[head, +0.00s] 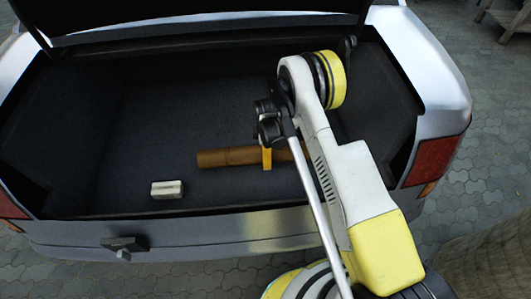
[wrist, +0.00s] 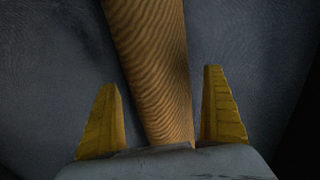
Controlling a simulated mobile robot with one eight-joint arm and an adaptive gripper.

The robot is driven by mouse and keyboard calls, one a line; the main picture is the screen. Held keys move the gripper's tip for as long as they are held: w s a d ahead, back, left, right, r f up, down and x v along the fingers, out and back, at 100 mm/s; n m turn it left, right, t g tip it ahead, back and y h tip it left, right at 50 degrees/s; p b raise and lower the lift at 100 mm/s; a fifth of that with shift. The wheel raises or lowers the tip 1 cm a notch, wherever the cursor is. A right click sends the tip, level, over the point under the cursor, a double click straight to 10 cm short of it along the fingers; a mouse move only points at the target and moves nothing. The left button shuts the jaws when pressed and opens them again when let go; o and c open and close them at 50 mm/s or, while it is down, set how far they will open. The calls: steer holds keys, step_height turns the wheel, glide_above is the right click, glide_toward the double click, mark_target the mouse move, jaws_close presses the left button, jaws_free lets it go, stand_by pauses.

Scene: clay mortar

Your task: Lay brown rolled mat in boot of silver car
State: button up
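The brown rolled mat (head: 225,157) lies lengthwise across the dark floor of the silver car's boot (head: 150,135). Its right part is hidden behind my arm. My gripper (head: 267,158) is over the mat inside the boot, with one yellow finger showing against the roll. In the wrist view, the mat (wrist: 150,50) runs between the two yellow fingers of my gripper (wrist: 160,77). The fingers are apart, with a gap visible on both sides of the roll, wider at the left. The gripper is open around the mat.
A small pale block (head: 167,189) lies on the boot floor near the front sill. The silver bumper (head: 190,232) and the raised lid (head: 200,25) bound the boot. The left part of the boot floor is clear. A brown woven object (head: 490,255) stands at lower right.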

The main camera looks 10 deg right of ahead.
step_height(320, 180, up, 12)
steer(key=shift+r, duration=0.15)
steer(key=s+d+r+m+t, duration=0.1)
steer(key=s+d+r+m, duration=0.1)
steer(key=r, duration=0.6)
steer(key=s+d+r+m+t, duration=0.1)
steer(key=s+d+r+m, duration=0.15)
steer(key=r, duration=0.55)
steer(key=s+d+r+m+t, duration=0.1)
steer(key=s+d+r+m, duration=0.15)
steer(key=r, duration=0.45)
steer(key=s+d+r+m+t, duration=0.2)
steer(key=s+r+m, duration=0.2)
steer(key=s, duration=0.6)
steer(key=s+d+r+m+t, duration=0.2)
steer(key=s+d+r+m, duration=0.1)
steer(key=s+m, duration=0.4)
steer(key=s+r, duration=0.1)
steer(key=s, duration=0.1)
steer(key=shift+s+d+r, duration=0.3)
steer(key=shift+s+d, duration=0.05)
